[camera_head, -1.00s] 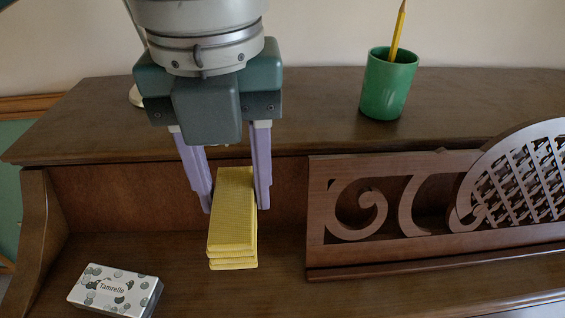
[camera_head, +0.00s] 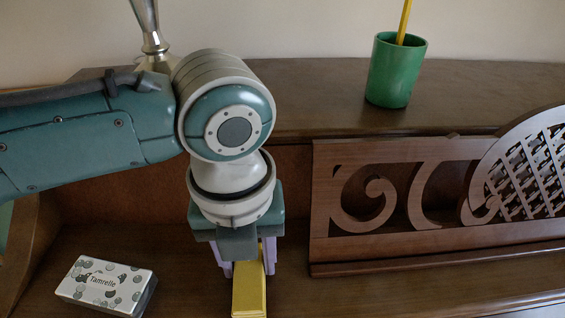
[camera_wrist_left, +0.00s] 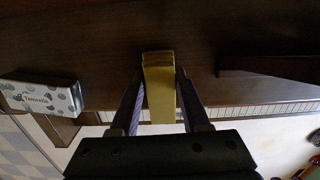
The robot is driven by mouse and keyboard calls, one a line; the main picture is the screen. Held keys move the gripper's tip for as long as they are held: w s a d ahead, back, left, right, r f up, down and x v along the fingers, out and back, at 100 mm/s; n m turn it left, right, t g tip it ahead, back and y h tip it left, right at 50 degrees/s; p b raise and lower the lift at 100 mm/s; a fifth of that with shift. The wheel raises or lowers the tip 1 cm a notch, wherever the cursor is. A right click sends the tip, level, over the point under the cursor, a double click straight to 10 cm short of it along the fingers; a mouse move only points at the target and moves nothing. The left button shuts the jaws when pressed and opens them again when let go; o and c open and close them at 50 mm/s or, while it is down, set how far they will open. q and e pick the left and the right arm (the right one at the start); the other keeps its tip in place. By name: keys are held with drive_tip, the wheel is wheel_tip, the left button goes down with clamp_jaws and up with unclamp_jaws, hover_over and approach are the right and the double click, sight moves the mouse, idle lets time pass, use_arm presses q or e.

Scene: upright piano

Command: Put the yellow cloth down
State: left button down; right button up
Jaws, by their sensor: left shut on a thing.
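The yellow cloth (camera_head: 249,292) is a folded stack, seen at the bottom of the head view, partly cut off by the frame edge. My left gripper (camera_head: 246,262) is shut on the cloth, with a purple finger on each side of it. In the left wrist view the cloth (camera_wrist_left: 160,90) stands out between the two fingers of the left gripper (camera_wrist_left: 160,88). I cannot tell whether the cloth touches the wood below it. My right gripper is in neither view.
A white patterned box (camera_head: 105,284) lies on the piano's lower ledge at left. A carved music stand (camera_head: 400,200) is at right. A green cup (camera_head: 395,70) with a pencil and a silver metal object (camera_head: 148,28) stand on the piano top. White keys (camera_wrist_left: 240,111) show in the wrist view.

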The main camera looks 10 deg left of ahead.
use_arm(q)
drive_tip(key=shift+f, duration=0.15)
drive_tip(key=shift+c, duration=1.9)
unclamp_jaws()
